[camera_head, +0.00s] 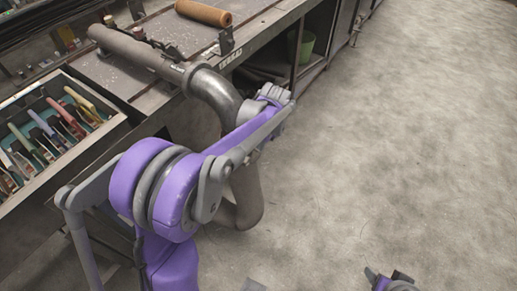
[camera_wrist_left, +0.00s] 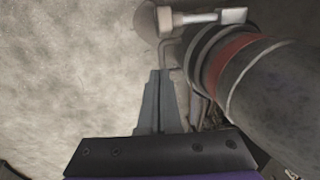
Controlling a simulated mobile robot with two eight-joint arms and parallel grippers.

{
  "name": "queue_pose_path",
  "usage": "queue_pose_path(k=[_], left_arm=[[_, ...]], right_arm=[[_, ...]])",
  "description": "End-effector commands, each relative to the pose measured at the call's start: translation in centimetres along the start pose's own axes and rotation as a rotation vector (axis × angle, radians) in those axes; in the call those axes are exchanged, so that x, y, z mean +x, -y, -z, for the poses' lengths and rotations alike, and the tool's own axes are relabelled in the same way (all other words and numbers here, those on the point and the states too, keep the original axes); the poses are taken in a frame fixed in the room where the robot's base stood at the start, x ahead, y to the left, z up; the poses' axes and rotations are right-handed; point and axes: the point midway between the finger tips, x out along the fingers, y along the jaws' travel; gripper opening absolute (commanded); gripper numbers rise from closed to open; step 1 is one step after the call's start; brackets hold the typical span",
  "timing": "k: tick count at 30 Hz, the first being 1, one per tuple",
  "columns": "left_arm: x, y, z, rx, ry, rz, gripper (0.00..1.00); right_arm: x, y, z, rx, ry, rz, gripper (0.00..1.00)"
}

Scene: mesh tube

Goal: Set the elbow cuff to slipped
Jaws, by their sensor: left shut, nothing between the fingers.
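A grey tube elbow (camera_head: 212,92) bends down from the bench edge. In the left wrist view the dark tube (camera_wrist_left: 282,95) comes in from the right, with a grey ring-like cuff (camera_wrist_left: 203,48) around its end. A red band (camera_wrist_left: 232,58) shows on the tube beside the cuff. A pale grey T-shaped lever (camera_wrist_left: 205,18) stands at the cuff's upper side. My left gripper (camera_wrist_left: 161,88) is shut and empty, left of the cuff and apparently apart from it. In the head view my left wrist hides the cuff area. My right gripper (camera_head: 388,277) shows only partly at the bottom edge.
The workbench (camera_head: 150,75) fills the upper left. An open drawer (camera_head: 118,122) holds several colourful-handled tools. A brown roll (camera_head: 203,13) lies on the bench. A green bin (camera_head: 306,46) stands beneath. The concrete floor (camera_head: 410,130) to the right is clear.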

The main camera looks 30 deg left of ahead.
Motion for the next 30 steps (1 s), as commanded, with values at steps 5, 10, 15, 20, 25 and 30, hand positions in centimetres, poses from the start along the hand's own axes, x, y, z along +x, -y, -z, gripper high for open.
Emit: queue_pose_path(k=[5,10,15,20,25,30], left_arm=[[-3.9,-0.1,0.0,0.002,0.0,0.0,0.0],[-6.4,0.0,0.0,0.001,0.0,0.0,0.0],[-7.4,0.0,0.0,0.001,0.0,0.0,0.0],[-7.5,0.0,0.0,0.001,0.0,0.0,0.0],[-7.5,0.0,0.0,0.001,0.0,0.0,0.0],[-7.4,0.0,0.0,0.001,0.0,0.0,0.0]], right_arm=[[-0.1,0.0,0.0,0.0,0.0,0.0,0.71],[-0.2,0.0,0.1,0.0,-0.001,0.0,0.71],[-0.2,0.0,0.2,0.0,-0.001,0.0,0.71],[-0.2,0.0,0.2,0.0,-0.001,0.0,0.71],[-0.2,0.0,0.2,0.0,-0.001,0.0,0.71],[-0.2,0.0,0.2,0.0,-0.001,0.0,0.71]])
